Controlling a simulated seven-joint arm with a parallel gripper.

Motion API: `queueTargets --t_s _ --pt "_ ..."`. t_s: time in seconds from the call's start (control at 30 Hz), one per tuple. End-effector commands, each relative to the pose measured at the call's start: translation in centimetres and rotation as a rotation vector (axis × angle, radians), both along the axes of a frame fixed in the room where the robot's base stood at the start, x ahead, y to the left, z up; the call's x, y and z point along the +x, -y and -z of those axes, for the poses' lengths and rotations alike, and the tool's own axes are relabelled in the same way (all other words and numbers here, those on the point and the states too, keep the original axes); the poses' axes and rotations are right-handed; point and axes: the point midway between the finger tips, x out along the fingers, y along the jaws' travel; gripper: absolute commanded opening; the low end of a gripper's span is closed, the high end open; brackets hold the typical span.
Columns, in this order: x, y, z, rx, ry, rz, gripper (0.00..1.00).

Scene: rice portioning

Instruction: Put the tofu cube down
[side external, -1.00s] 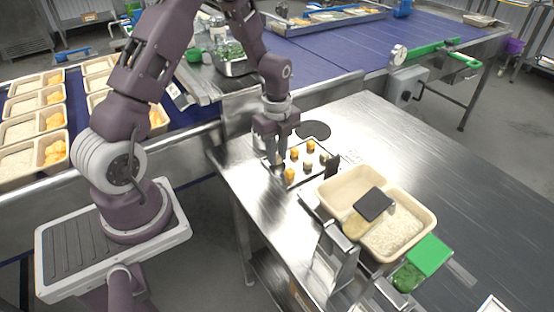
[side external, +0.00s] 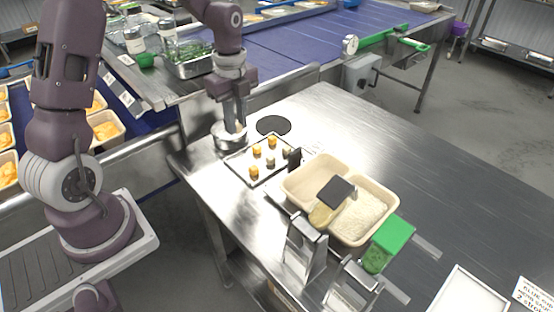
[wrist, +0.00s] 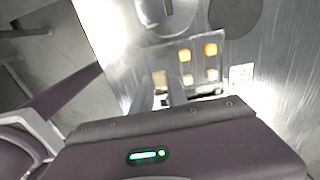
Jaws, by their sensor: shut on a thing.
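My gripper (side external: 236,127) points down beside the left end of the tray, at a round steel piece. It is shut on a small pale tofu cube (wrist: 160,78), which shows between the fingers in the wrist view. In the side view the cube is small and mostly hidden by the fingers. The round steel piece (side external: 229,142) stands on the table under or just behind the fingertips; I cannot tell whether the cube touches it. The shallow tray (side external: 236,165) holds several orange and pale cubes.
A black disc (side external: 273,125) lies behind the tray. Beige two-part food container (side external: 290,186) with rice, a dark paddle (side external: 336,191) and a green-lidded box (side external: 393,234) stand to the right. The table's right side (side external: 450,215) is mostly bare.

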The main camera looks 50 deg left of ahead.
Motion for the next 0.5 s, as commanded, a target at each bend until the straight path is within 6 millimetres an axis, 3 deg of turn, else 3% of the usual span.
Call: queueTargets --t_s 0.17,0.33,0.5 --pt "3.4 3.6 -0.4 0.000 0.003 0.012 0.00" --pt "7.7 10.7 -1.0 0.000 0.003 0.015 0.00" --pt "9.8 17.8 -1.7 0.000 0.002 0.009 0.00"
